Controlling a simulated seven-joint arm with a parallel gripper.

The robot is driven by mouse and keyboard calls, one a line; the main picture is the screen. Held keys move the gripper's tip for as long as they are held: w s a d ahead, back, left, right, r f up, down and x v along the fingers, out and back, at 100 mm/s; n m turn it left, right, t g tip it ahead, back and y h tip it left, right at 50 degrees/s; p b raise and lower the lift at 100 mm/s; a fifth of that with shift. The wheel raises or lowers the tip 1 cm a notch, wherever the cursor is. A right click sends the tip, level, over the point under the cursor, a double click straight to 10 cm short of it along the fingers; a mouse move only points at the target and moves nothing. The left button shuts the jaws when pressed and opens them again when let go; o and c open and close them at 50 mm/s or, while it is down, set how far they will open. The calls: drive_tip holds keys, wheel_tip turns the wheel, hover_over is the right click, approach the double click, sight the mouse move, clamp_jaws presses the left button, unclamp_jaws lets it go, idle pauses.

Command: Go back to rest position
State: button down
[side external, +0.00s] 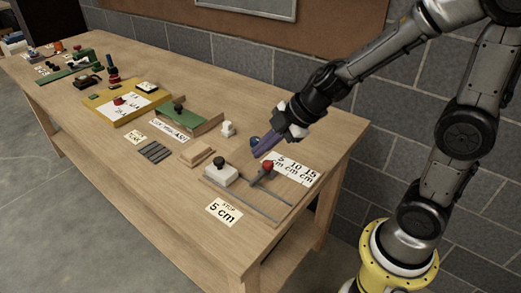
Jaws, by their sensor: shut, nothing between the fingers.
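My gripper (267,145) is at the end of my arm, above the right part of the wooden table. Its bluish fingers are shut with nothing between them and point down and left. A small fixture with a red knob (268,166) is just below the fingertips; I cannot tell whether they touch it. A dark blue round piece (254,141) shows beside the fingers, partly hidden.
On the wooden table (190,214) are a white block with a dark knob (220,172), a "5 10 15 cm" card (297,172), a "STOP 5 cm" card (224,212), a green ramp (190,124) and a yellow tray (98,106). A block wall (350,140) stands behind.

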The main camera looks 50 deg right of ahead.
drive_tip(key=s+d+r+m+t+h, duration=0.25)
drive_tip(key=d+r+m, duration=0.2)
drive_tip(key=r, duration=0.35)
drive_tip(key=s+d+r+m+t+h, duration=0.1)
drive_tip(key=d+r+m+t+h, duration=0.3)
drive_tip(key=r, duration=0.4)
drive_tip(key=s+a+f+m+g+y, duration=0.1)
drive_tip(key=s+a+f+m+g, duration=0.1)
drive_tip(key=s, duration=0.5)
drive_tip(key=s+a+f+m+g+y, duration=0.2)
drive_tip(key=s+f+g, duration=0.3)
drive_tip(key=s, duration=0.3)
drive_tip(key=shift+s+f+m, duration=0.2)
drive_tip(key=shift+f+m, duration=0.6)
drive_tip(key=shift+m, duration=0.05)
drive_tip(key=shift+a+g, duration=0.1)
drive_tip(key=shift+g, duration=0.15)
